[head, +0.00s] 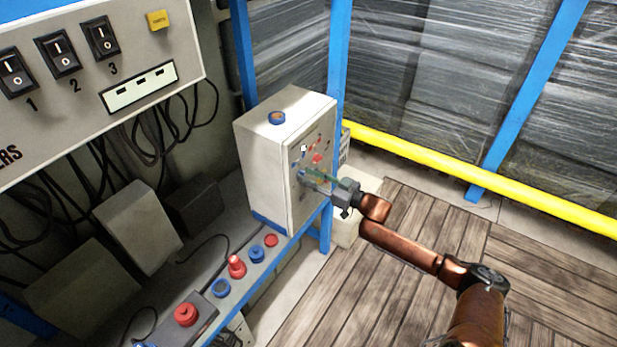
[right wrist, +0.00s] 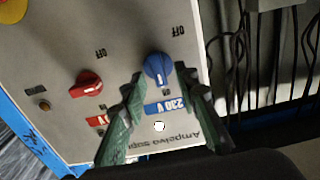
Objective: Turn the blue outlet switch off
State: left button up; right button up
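The blue outlet switch is a round blue knob (right wrist: 158,66) on a pale panel in the right wrist view. Its white mark points down the picture, on the side of the blue "230 V" label (right wrist: 165,106) and away from the "OFF" print above it. My right gripper (right wrist: 166,80) has its green fingers apart, one on each side of the knob; whether they touch it I cannot tell. In the head view my right gripper (head: 310,177) is at the front face of the grey box (head: 268,162) and covers part of its controls. My left gripper is not in view.
A red knob (right wrist: 87,84) sits beside the blue one. Red and blue buttons (head: 237,266) line the bench below the box. A switch panel (head: 150,50) and hanging cables are at the left. The wooden floor (head: 400,270) at right is clear.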

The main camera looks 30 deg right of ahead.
jog(key=shift+c, duration=0.6)
grip_shut()
jog(key=shift+n+p, duration=0.3)
jog(key=shift+n, duration=0.1)
jog(key=n+p, duration=0.1)
jog(key=n, duration=0.1)
jog(key=shift+a+r+n, duration=0.1)
jog(key=shift+n, duration=0.3)
jog(key=n, duration=0.2)
jog(key=n+p, duration=0.1)
jog(key=n, duration=0.1)
jog(key=shift+s+a+n+p, duration=0.15)
jog(key=shift+n+p, duration=0.15)
jog(key=n, duration=0.5)
jog(key=f+n+b, duration=0.1)
jog(key=n, duration=0.3)
jog(key=shift+a+f+n, duration=0.2)
jog(key=shift+n, duration=0.2)
